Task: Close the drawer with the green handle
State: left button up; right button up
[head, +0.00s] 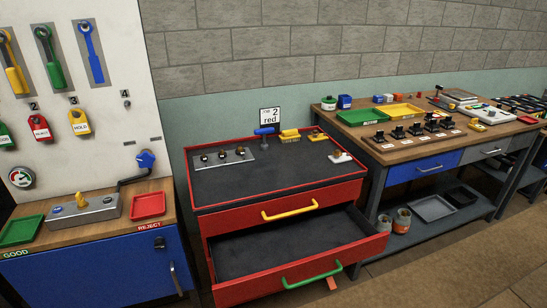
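The drawer with the green handle (312,277) is the lower drawer of a red cabinet (193,188). It is pulled well out, and its dark inside (285,246) is bare. Neither of my grippers shows in the head view.
A grey board with knobs (225,158), a yellow brush (289,136) and a "red" sign stand on the cabinet top. A blue cabinet (85,270) is at left, a workbench (450,150) at right. Open floor (440,262) lies at lower right. A small orange piece (332,284) is by the drawer front.

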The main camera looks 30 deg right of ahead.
aim_at(299, 251)
jog(key=z, duration=1.3)
